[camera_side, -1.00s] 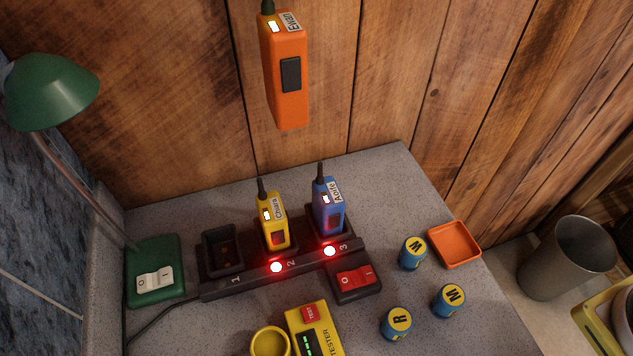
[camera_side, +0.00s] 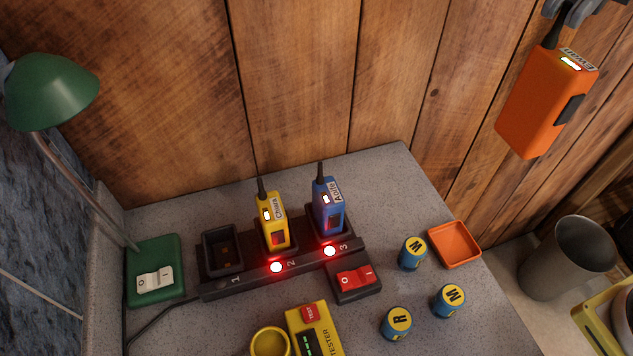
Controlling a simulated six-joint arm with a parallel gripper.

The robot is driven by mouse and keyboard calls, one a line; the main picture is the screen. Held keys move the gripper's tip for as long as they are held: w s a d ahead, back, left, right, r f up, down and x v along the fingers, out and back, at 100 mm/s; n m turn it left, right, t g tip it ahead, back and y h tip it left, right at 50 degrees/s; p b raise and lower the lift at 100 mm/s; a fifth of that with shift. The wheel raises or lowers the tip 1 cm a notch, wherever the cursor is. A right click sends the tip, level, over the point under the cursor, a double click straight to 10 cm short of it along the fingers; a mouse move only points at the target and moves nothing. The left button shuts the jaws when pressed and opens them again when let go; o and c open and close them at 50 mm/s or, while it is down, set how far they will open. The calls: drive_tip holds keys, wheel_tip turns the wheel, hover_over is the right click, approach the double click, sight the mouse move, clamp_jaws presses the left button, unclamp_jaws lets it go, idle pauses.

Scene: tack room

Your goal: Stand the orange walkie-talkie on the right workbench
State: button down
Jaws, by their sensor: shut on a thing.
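The orange walkie-talkie (camera_side: 545,100) hangs in the air at the upper right, its black antenna up and its body slightly tilted. A name label and a lit white screen show on its top. My gripper (camera_side: 560,14) is at the top edge of the view, partly cut off, and is shut on the antenna. The right workbench cannot be made out for certain; a pale surface (camera_side: 507,268) shows at the lower right, below the walkie-talkie.
A grey bench (camera_side: 400,185) carries a charger (camera_side: 215,290) with slot 1 empty, a yellow walkie-talkie (camera_side: 272,222) and a blue one (camera_side: 327,210). Several batteries (camera_side: 397,322), an orange tray (camera_side: 455,246), a tester (camera_side: 315,335) and a green lamp (camera_side: 55,92) stand there. A metal cup (camera_side: 567,262) is at right.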

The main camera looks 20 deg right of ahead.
wheel_tip(320, 180, down, 12)
drive_tip(key=s+d, duration=0.2)
drive_tip(key=shift+s+r, duration=0.25)
drive_tip(key=shift+s, duration=0.05)
drive_tip(key=w+a+f, duration=0.5)
drive_tip(key=w+f, duration=0.4)
drive_tip(key=w, duration=0.3)
drive_tip(key=shift+w+a+f, duration=0.15)
drive_tip(key=shift+w+a, duration=0.05)
idle(0.5)
